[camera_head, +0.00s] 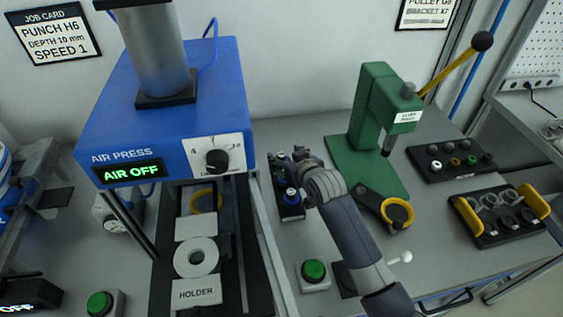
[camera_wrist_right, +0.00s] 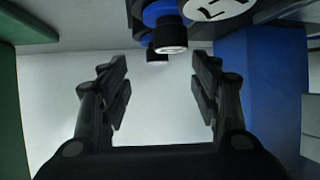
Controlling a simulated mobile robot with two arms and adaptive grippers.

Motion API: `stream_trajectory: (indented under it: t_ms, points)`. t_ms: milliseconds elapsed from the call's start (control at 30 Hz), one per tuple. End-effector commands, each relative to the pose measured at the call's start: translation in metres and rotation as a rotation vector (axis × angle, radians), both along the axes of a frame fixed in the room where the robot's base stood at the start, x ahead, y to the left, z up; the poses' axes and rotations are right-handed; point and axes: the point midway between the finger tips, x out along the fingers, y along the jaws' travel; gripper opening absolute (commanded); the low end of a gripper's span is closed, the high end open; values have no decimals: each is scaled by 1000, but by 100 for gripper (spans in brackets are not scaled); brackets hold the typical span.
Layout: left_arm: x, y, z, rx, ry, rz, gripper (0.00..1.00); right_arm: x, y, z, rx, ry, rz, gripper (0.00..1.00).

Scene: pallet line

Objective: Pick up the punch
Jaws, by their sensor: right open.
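Several blue and dark punches (camera_head: 292,196) stand in a small dark rack (camera_head: 291,214) between the air press and the green press. My right gripper (camera_head: 291,163) is at this rack, and its wrist hides part of the row. In the right wrist view my right gripper (camera_wrist_right: 160,78) is open, with nothing between its fingers. A punch with a blue collar and a dark, light-tipped end (camera_wrist_right: 168,38) shows just beyond the fingertips, with another behind it. I cannot tell which punch is H6. My left gripper is out of view.
The blue air press (camera_head: 160,120) reads AIR OFF and stands left of my arm. The green lever press (camera_head: 365,120) stands close on the right. A green button (camera_head: 314,270) is near the front. A job card (camera_head: 55,35) reads PUNCH H6, DEPTH 10 mm, SPEED 1.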

Motion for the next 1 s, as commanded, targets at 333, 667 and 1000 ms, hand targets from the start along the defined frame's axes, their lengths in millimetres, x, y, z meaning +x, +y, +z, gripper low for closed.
stream_trajectory:
  t_ms: [333,667,1000]
  points:
    - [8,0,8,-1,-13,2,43,28,9,-20,0,0,0,57]
    - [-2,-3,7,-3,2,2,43,30,10,-22,0,0,0,55]
    - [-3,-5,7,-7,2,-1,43,30,10,-21,1,-2,0,4]
